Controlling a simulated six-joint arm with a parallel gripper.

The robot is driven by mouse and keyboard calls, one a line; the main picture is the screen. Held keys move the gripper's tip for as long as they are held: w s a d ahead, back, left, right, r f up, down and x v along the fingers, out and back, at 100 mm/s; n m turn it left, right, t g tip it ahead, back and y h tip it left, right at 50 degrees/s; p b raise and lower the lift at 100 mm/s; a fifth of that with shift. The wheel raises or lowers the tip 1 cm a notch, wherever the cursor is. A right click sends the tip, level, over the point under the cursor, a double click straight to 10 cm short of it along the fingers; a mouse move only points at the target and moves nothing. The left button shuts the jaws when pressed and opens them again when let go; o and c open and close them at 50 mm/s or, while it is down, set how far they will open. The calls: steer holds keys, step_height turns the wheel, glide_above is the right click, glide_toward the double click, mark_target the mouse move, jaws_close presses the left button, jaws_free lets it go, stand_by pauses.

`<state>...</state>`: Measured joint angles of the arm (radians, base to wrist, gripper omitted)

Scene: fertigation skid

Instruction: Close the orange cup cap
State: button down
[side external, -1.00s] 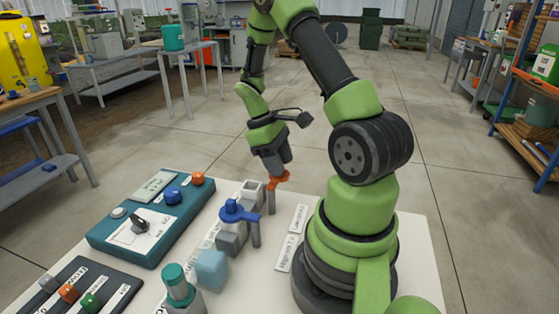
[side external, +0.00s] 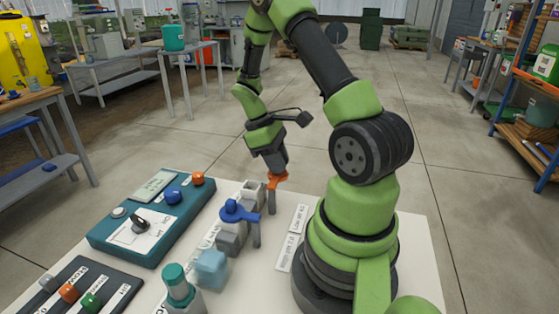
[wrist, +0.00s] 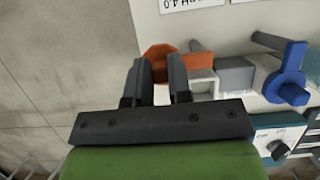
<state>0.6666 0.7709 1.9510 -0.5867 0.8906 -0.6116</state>
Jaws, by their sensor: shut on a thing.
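The orange cup cap (side external: 278,177) is at the far end of the row of fittings on the white table, beside a grey upright post. In the wrist view the cap (wrist: 199,61) shows a rounded part near my fingertips and a flat arm reaching right, beside a whitish block (wrist: 203,84). My gripper (side external: 275,167) points down at the cap from above. In the wrist view its two dark fingers (wrist: 160,66) are shut on the orange cap. The fingers hide part of the cap, and how far it is seated cannot be told.
A blue valve-like cap (side external: 240,211) with its own arm stands close by, also in the wrist view (wrist: 288,87). A teal control box (side external: 150,222) with knobs is to the left. White label plates (side external: 291,250) lie by my base. A teal-topped fitting (side external: 178,283) stands nearer.

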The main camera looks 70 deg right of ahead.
steer(key=n, duration=0.1)
steer(key=w+n+h, duration=0.1)
steer(key=n, duration=0.2)
steer(key=shift+w+a+h, duration=0.2)
steer(key=shift+w+h, duration=0.15)
steer(key=shift+h, duration=0.05)
steer(key=n, duration=0.1)
steer(key=w+n+h, duration=0.1)
steer(key=n, duration=0.1)
steer(key=a+n+t, duration=0.1)
steer(key=shift+w+n, duration=0.3)
steer(key=shift+n, duration=0.1)
steer(key=n, duration=0.1)
steer(key=a+n+t+h, duration=0.1)
steer(key=n, duration=0.1)
steer(key=w+n, duration=0.1)
steer(key=shift+a+n+t, duration=0.25)
steer(key=shift+n+t, duration=0.05)
steer(key=shift+w+a+n+t+h, duration=0.15)
steer(key=shift+a+n+t, duration=0.3)
steer(key=shift+n, duration=0.65)
steer(key=shift+w+a+n+t+h, duration=0.1)
steer(key=shift+a+n+t+h, duration=0.25)
steer(key=shift+n, duration=0.75)
steer(key=shift+a, duration=0.15)
steer(key=c, duration=1)
jaws_free()
steer(key=shift+c, duration=0.2)
